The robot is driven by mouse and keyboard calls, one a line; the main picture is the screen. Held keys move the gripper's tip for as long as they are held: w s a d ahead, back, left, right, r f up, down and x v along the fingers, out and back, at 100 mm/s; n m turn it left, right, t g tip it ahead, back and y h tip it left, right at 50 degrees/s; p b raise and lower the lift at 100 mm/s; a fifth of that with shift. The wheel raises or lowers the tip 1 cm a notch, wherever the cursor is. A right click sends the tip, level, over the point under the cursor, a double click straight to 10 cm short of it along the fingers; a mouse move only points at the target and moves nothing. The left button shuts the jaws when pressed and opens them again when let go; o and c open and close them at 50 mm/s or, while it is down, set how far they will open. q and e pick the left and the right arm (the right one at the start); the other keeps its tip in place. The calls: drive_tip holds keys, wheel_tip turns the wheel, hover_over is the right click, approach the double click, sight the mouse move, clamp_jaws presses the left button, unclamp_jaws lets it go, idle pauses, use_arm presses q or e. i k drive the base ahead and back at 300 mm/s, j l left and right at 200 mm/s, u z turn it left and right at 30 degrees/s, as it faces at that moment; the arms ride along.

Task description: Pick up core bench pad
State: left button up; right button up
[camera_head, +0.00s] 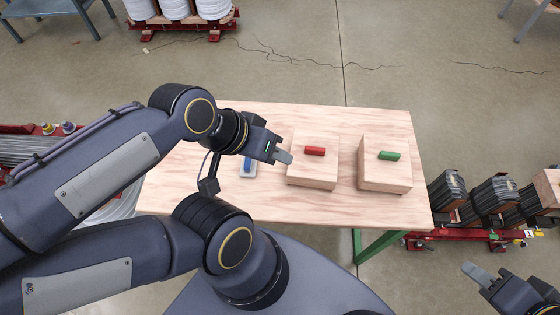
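A blue core (248,164) rests on a small pale pad (248,176) on the wooden bench top (290,207), left of the two wooden blocks. My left gripper (284,157) is above the bench, just right of the blue core and by the left edge of the nearer block. Its fingers show edge-on, so I cannot tell whether they are open; nothing is visible in them. Part of the blue core's surroundings is hidden by my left arm. My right gripper (474,272) is at the lower right, off the bench, and its finger gap is not clear.
A red core (315,151) lies on one wooden block (312,174), and a green core (389,156) lies on another block (385,178) to its right. Racks with coils stand right of the bench (490,200) and behind it (180,15). The bench's front middle is clear.

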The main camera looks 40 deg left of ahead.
sight(248, 166)
drive_tip(key=k+j+z, duration=0.15)
drive_tip(key=j+z, duration=0.15)
drive_tip(key=z, duration=0.15)
drive_tip(key=k+j+z, duration=0.15)
drive_tip(key=z, duration=0.35)
drive_tip(key=k+j+z, duration=0.2)
drive_tip(key=z, duration=0.25)
drive_tip(key=k+j, duration=0.2)
drive_tip(key=k, duration=0.2)
drive_tip(key=k+j, duration=0.15)
drive_tip(key=k, duration=0.25)
